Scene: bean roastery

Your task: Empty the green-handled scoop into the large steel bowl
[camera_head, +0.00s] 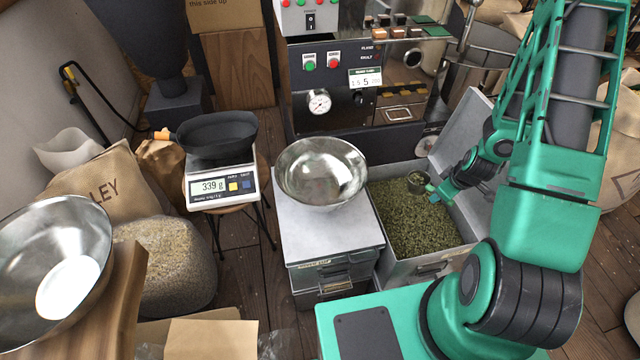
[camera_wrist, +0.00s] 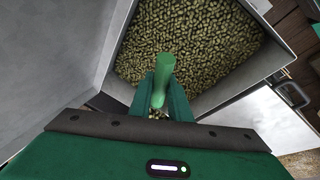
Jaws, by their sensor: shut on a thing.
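My gripper (camera_head: 434,191) is shut on the green handle (camera_wrist: 165,68) of the scoop, low over the open bin of greenish beans. The scoop's dark round cup (camera_head: 418,181) shows just left of the gripper in the head view; I cannot tell how full it is. In the wrist view the fingers (camera_wrist: 162,92) clasp the handle and the cup is mostly hidden. A shiny steel bowl (camera_head: 322,172) sits on a grey metal cabinet left of the bin, and looks empty. Another steel bowl (camera_head: 60,265) stands on a wooden surface at the left, with a bright white patch inside.
The bean bin (camera_head: 420,268) has a raised grey lid (camera_head: 460,130) at its back right. A scale reading 339 g (camera_head: 222,187) with a black pan (camera_head: 217,135) stands left of the cabinet (camera_head: 335,238). A roaster panel (camera_head: 335,85) rises behind.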

